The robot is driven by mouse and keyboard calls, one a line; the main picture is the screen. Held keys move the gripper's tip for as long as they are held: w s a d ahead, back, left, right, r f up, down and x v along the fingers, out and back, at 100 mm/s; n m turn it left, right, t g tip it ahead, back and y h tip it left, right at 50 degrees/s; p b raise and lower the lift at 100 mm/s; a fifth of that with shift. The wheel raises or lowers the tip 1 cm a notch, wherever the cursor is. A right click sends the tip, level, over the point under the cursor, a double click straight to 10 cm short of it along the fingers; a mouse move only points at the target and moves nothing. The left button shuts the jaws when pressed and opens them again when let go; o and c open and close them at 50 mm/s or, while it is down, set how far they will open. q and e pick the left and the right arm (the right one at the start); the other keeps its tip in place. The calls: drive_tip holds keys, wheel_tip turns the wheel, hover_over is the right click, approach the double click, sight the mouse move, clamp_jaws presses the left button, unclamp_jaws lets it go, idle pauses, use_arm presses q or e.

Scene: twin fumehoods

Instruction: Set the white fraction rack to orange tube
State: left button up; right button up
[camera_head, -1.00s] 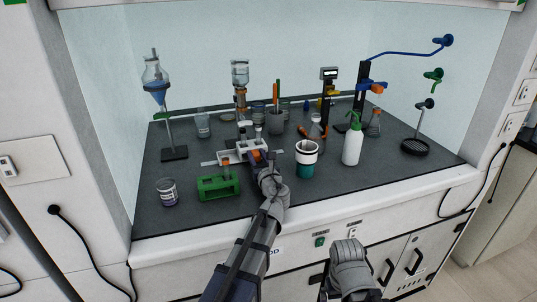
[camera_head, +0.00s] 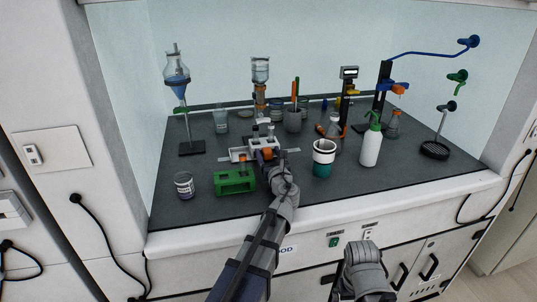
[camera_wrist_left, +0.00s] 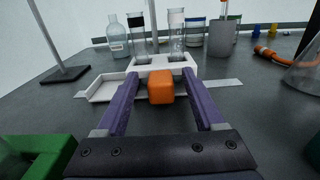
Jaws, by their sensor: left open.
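The white fraction rack (camera_head: 238,154) stands on the dark worktop, with glass tubes upright in it. In the left wrist view the rack (camera_wrist_left: 150,68) shows a low tray-like part at its left. An orange block (camera_wrist_left: 160,91) is at the rack's near side; it also shows in the head view (camera_head: 268,153). My left gripper (camera_wrist_left: 160,78) is open, its purple fingers on either side of the orange block with gaps visible. Which tube is the orange one is not clear. My right gripper's fingers are not visible.
A flat metal strip (camera_wrist_left: 222,83) sticks out right of the white rack. A labelled jar (camera_head: 184,186) stands left of the green rack. A teal-and-white cup (camera_head: 323,163) and a spray bottle (camera_head: 371,148) stand to the right. Glassware and stands fill the back.

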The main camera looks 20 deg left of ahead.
use_arm(q)
drive_tip(key=v, duration=0.7)
drive_tip(key=shift+s+d, duration=0.25)
drive_tip(key=shift+s, duration=0.1)
drive_tip(key=r+g+p, duration=0.1)
drive_tip(key=p, duration=0.2)
drive_tip(key=r+g+h+p, duration=0.1)
drive_tip(key=p, duration=0.3)
drive_tip(key=r+g+h+p, duration=0.1)
drive_tip(key=r+p, duration=0.1)
drive_tip(key=p, duration=0.2)
drive_tip(key=shift+w+a+g, duration=0.3)
drive_tip(key=shift+d+f+p, duration=0.1)
drive_tip(key=shift+f+p, duration=0.1)
drive_tip(key=shift+p, duration=0.3)
drive_tip(key=shift+f+h, duration=0.1)
drive_tip(key=shift+h, duration=0.2)
